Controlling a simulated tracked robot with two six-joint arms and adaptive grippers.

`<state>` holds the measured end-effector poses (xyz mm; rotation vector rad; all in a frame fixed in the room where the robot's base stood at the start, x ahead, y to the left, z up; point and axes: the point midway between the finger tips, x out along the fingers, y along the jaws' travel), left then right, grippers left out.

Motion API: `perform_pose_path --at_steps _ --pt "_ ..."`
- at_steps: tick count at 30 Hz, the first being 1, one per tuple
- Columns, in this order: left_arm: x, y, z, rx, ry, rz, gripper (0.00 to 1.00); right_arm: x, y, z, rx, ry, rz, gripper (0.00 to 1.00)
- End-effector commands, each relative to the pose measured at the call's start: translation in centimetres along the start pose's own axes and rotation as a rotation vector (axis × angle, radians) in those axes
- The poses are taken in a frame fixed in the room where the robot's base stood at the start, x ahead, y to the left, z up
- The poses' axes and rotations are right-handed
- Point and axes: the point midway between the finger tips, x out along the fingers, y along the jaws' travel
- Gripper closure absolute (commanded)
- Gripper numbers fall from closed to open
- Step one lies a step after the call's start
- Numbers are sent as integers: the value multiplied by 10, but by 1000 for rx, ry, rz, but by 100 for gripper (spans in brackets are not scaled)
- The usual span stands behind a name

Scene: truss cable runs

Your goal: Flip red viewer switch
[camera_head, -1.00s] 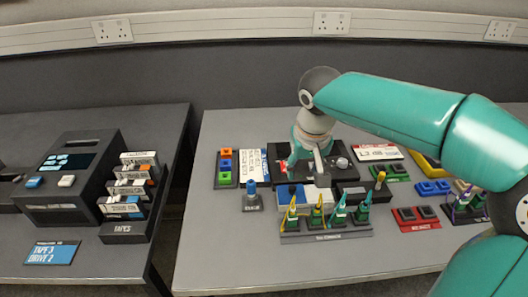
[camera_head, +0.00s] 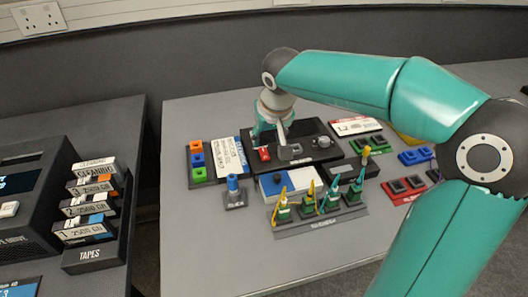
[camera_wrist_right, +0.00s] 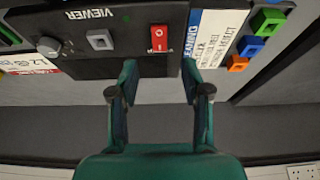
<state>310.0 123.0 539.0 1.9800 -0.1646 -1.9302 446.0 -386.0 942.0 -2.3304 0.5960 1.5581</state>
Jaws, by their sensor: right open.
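The red switch (camera_head: 264,154) is on the left part of the black viewer panel (camera_head: 308,136). In the wrist view the red rocker (camera_wrist_right: 159,38) has a white mark and sits below the panel's top edge of view, right of a grey button (camera_wrist_right: 99,39). My right gripper (camera_head: 270,136) is open and empty behind the switch. In the wrist view its two fingers (camera_wrist_right: 159,75) are apart, with the switch lying beyond the tips, roughly in line with the gap between them. Whether a fingertip touches the panel I cannot tell. My left gripper is not in view.
A knob (camera_head: 323,142) stands on the viewer's right. A tape rack (camera_head: 92,225) is on the left table.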

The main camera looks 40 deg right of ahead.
Motion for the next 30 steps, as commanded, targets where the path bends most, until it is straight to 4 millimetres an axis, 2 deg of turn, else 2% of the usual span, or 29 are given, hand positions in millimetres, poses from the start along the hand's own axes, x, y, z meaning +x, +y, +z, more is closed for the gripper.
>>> perform_pose_path --at_steps 1,3,9,15,24,26,30 --pt "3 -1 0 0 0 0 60 14 0 2 0 -5 3 52" --pt "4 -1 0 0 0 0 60 28 1 1 1 -5 2 52" --pt "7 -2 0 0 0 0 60 60 0 1 1 -3 1 52" --pt "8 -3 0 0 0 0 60 74 1 0 1 -1 1 52" --pt "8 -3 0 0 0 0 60 75 1 0 2 0 0 52" --pt "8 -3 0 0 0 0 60 75 1 0 2 0 0 60" --pt "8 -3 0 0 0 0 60 75 2 0 3 0 1 84"
